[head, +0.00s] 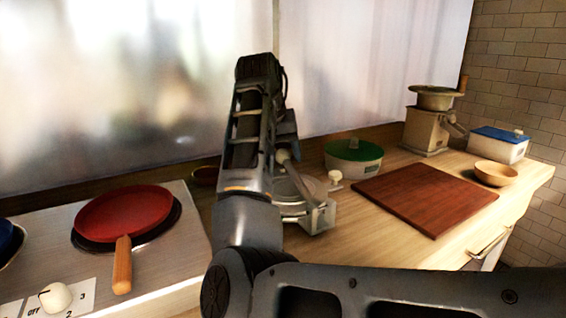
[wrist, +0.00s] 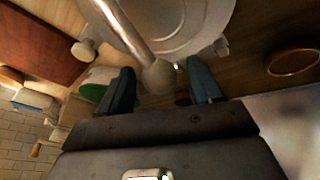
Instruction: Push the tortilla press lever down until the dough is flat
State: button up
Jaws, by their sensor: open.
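The tortilla press (head: 318,217) is a pale metal unit on the wooden counter, partly behind my arm. Its lever (head: 293,174) slants up and to the left from the press. The wrist view shows the round press plate (wrist: 190,22) and the lever's rod (wrist: 122,25), which ends in a ball knob (wrist: 160,77). My gripper (wrist: 160,66) is open, with one dark finger on each side of the knob and a gap beside each. I cannot tell whether either finger touches it. No dough is visible.
A red pan (head: 125,210) sits on the stove at left. Right of the press are a green-lidded container (head: 354,160), a cutting board (head: 425,197), a grinder (head: 427,130), a wooden bowl (head: 495,173) and a blue-lidded box (head: 499,147). A small reddish bowl (head: 205,175) sits behind my arm.

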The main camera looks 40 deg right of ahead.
jog(key=shift+x, duration=1.55)
grip_shut()
